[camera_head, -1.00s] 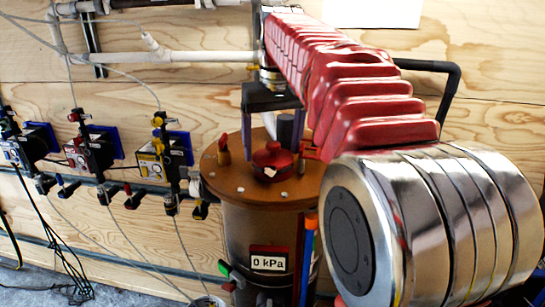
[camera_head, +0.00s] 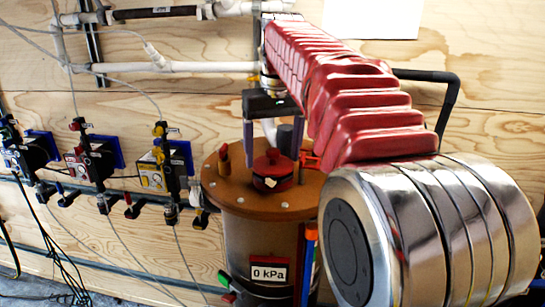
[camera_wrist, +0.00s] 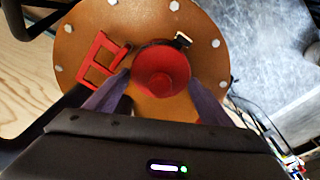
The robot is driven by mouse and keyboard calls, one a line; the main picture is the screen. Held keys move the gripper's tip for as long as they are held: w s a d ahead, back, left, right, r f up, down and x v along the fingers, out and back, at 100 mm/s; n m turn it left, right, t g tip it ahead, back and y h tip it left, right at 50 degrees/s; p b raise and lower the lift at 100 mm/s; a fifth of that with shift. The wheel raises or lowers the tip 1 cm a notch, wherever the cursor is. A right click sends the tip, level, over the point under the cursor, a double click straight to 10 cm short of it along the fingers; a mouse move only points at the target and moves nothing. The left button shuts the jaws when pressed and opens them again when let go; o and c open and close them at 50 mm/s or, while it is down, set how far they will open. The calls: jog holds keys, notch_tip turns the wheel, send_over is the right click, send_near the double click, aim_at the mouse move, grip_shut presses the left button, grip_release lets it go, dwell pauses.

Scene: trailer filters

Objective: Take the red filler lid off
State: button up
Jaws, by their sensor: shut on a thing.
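The red filler lid (camera_head: 272,165) is round with a raised knob. It sits at the top of the brown drum-like vessel (camera_head: 240,203), near the middle of its bolted cover. In the wrist view the lid (camera_wrist: 163,68) is between the two purple fingers of my gripper (camera_wrist: 161,86), one at each side. My gripper (camera_head: 272,150) reaches down over the lid from behind and is shut on it. Whether the lid is raised off the cover cannot be told. The lid's far side is hidden in the head view.
A red bracket (camera_wrist: 102,60) stands on the cover close beside the lid. A 0 kPa display (camera_head: 269,272) is on the vessel's front. Pipes (camera_head: 175,67) and several valve units (camera_head: 165,165) line the wooden wall.

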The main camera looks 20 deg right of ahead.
aim_at(273, 150)
jog(key=shift+r, duration=4.6)
